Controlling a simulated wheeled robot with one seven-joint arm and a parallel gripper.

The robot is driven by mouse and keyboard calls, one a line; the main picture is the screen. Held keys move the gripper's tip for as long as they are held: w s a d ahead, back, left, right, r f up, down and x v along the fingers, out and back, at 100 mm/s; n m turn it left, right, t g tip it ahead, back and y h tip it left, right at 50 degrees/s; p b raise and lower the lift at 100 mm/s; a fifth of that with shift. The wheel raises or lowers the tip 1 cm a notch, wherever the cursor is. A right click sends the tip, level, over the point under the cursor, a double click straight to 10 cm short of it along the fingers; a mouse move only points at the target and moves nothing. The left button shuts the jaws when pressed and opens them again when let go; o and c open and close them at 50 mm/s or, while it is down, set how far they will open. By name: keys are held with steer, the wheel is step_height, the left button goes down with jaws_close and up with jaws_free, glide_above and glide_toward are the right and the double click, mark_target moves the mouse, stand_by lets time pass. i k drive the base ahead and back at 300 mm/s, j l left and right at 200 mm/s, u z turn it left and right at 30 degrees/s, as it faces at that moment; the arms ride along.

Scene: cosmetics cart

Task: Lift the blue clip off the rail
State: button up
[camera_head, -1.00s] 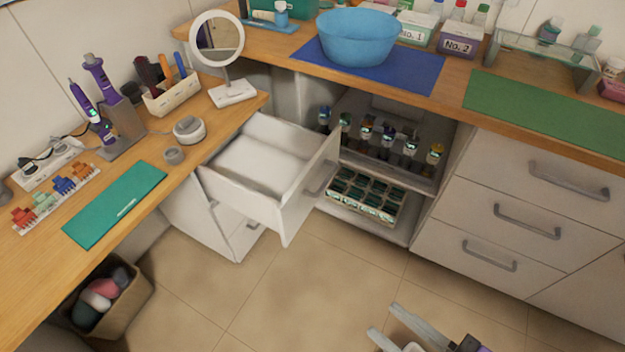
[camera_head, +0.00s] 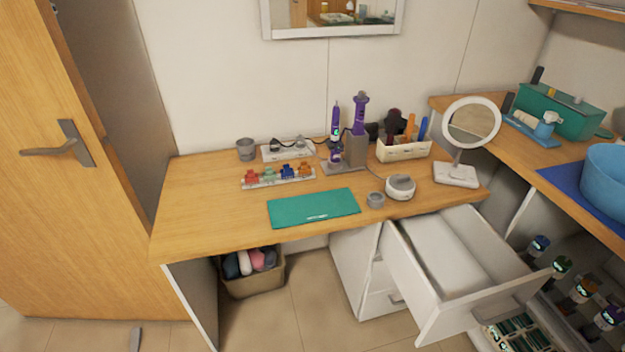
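The blue clip (camera_head: 287,171) sits on a pale rail (camera_head: 265,184) on the wooden desk. On the same rail stand a red clip (camera_head: 251,177) and a green clip (camera_head: 268,174) to its left, and an orange clip (camera_head: 305,170) to its right. Only a grey tip of what looks like my gripper (camera_head: 136,340) shows at the bottom left edge, low over the floor and far from the rail. The rest of my gripper is out of frame, so its opening is hidden.
A teal mat (camera_head: 313,207) lies in front of the rail. Behind stands a power strip (camera_head: 287,149); to the right are a purple-tool stand (camera_head: 345,150) and a round mirror (camera_head: 471,122). An open drawer (camera_head: 465,285) juts out at right. The desk's left part is clear.

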mark_target(287, 171)
steer(key=i+j+u, duration=0.15)
steer(key=i+j, duration=0.25)
steer(key=i+j+u, duration=0.15)
steer(key=i+j, duration=0.15)
steer(key=i+j+u, duration=0.15)
steer(key=i+j, duration=0.15)
steer(key=i, duration=0.25)
steer(key=i+j+u, duration=0.15)
steer(key=i, duration=0.3)
steer(key=j, duration=0.1)
